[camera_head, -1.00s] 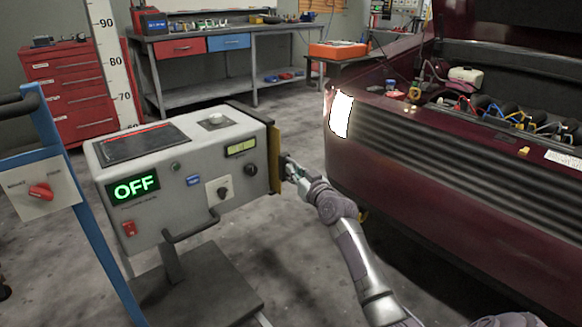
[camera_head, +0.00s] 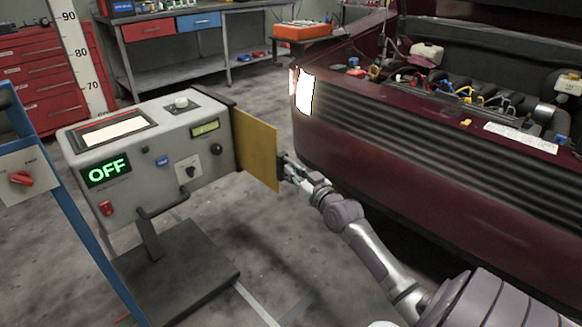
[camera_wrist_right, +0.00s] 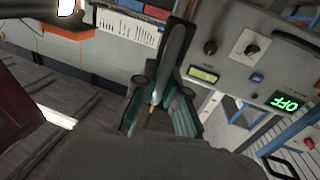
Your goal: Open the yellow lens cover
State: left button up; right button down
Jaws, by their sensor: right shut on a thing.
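The yellow lens cover (camera_head: 257,150) is a flat panel hinged at the right end of the grey tester box (camera_head: 150,150). It stands swung out from the box, with its broad yellow face showing in the head view. My right gripper (camera_head: 284,166) is at the cover's outer edge and is shut on it. In the right wrist view, my gripper's fingers (camera_wrist_right: 160,115) are around the near end of a dark upright piece, apparently the cover seen edge-on. The exact contact is hard to make out there. My left gripper is not in view.
A dark red car (camera_head: 400,150) with a lit headlamp and open bonnet stands close on the right. A blue stand post (camera_head: 70,210) with a red-switch panel is at the left. A workbench (camera_head: 190,50) and red drawers (camera_head: 45,80) are behind. Floor is clear below the cover.

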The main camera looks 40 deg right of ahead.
jog(key=shift+s, duration=0.1)
dwell(0.3)
jog(key=c, duration=1.2)
grip_release()
jog(key=shift+s, duration=0.1)
jog(key=s+a, duration=0.2)
jog(key=s, duration=0.9)
jog(key=shift+s, duration=0.35)
